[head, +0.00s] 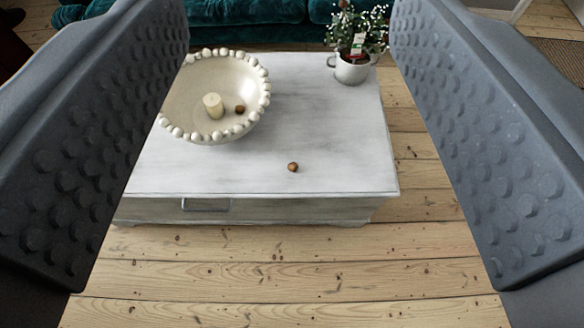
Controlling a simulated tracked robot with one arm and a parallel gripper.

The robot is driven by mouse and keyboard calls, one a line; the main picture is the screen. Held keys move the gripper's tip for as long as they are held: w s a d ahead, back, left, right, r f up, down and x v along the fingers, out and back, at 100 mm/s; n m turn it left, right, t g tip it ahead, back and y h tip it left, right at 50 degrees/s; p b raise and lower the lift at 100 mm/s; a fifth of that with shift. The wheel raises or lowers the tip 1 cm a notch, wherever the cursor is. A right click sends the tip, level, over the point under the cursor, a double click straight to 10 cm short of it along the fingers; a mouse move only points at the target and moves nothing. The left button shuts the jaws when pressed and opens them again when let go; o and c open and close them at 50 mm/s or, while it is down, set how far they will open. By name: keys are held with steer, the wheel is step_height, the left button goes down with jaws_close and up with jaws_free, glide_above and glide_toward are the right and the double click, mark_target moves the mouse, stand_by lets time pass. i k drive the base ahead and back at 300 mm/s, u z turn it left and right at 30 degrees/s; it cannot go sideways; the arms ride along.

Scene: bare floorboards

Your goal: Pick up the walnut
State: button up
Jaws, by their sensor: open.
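A small round brown nut, which looks like the walnut (292,167), lies on the white tabletop near its front edge, right of centre. A second small brown nut-like thing (240,109) lies inside the cream bowl (178,100), beside a pale candle-like cylinder (213,105). Both are too small to tell their kind for certain. My gripper (290,45) is open and empty, its two dimpled grey fingers wide apart at the left and right of the view. The nut on the tabletop shows between them, farther off and not touched. The left finger overlaps the bowl's left side.
The low white table (330,130) has a drawer handle in front. A potted plant (352,70) stands at its back right corner, and the beaded-rim bowl at its left. A teal sofa (245,12) is behind. Floorboards (290,275) in front are clear.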

mark_target(293, 167)
steer(key=u, duration=2.3)
steer(key=k, duration=0.75)
steer(key=z, duration=2.2)
steer(key=i, duration=1)
steer(key=z, duration=0.05)
